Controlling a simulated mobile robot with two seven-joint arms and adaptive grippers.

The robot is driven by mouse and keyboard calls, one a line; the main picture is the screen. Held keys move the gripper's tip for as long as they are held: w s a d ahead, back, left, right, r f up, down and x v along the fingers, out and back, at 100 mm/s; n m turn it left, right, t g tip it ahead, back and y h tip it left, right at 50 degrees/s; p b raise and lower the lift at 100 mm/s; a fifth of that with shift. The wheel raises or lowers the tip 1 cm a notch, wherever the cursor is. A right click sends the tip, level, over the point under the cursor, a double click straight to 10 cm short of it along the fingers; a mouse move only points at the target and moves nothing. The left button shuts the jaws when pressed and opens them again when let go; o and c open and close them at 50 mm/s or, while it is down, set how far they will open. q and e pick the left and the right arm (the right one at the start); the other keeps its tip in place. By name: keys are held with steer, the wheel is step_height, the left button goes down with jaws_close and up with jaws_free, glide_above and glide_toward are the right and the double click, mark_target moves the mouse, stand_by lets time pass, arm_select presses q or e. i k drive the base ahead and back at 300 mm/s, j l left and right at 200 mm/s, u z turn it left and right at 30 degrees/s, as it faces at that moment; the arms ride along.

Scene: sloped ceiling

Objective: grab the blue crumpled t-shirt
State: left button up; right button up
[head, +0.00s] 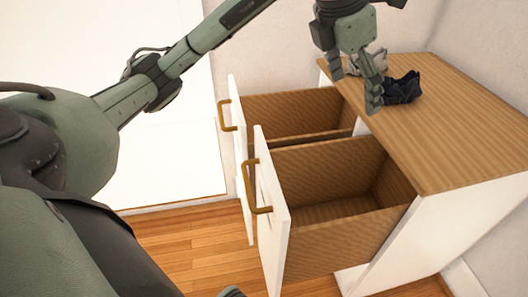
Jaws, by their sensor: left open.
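A dark blue crumpled t-shirt (403,88) lies on the wooden top of the dresser (455,125), near its left edge. My left gripper (354,88) hangs from above, open and empty, just left of the t-shirt in the picture. Its fingers point down, and one of them is close beside the t-shirt; I cannot tell whether they touch.
A light grey crumpled cloth (378,62) lies behind the gripper, partly hidden. Two open, empty-looking drawers (345,158) with white fronts and brass handles jut out left of the dresser. The dresser top's right side is clear.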

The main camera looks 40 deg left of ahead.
mark_target(404, 90)
steer(key=k+j, duration=0.8)
steer(key=j, duration=0.15)
